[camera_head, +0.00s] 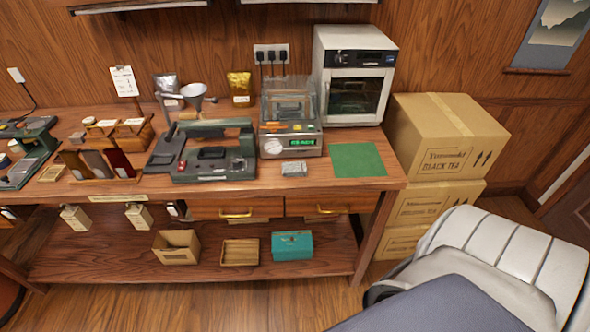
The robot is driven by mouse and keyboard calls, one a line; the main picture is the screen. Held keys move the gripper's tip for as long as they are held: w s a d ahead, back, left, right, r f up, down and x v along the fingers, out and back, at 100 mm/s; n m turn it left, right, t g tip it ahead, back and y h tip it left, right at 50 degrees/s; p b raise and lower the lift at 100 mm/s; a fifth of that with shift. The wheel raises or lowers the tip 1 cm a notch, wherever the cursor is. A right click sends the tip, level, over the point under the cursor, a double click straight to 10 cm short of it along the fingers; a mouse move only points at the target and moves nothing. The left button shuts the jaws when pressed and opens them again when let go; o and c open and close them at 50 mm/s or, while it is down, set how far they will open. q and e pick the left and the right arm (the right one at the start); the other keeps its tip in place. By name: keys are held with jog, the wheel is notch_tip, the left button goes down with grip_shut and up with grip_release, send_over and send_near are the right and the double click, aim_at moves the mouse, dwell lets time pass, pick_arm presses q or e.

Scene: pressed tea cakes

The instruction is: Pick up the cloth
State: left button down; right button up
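A small grey folded piece that looks like a cloth (294,168) lies flat on the wooden workbench (230,197), near its front edge. It sits just in front of a scale with a lit green display (303,142) and left of a flat green mat (357,160). Nothing covers the grey piece. It is too small to make out its weave. Neither of my grippers shows in the head view.
A dark green press machine (213,158) stands left of the grey piece. A white oven (353,75) stands behind the mat. Stacked cardboard boxes (445,135) are right of the bench. A teal box (292,246) and wooden tray (240,252) sit on the lower shelf.

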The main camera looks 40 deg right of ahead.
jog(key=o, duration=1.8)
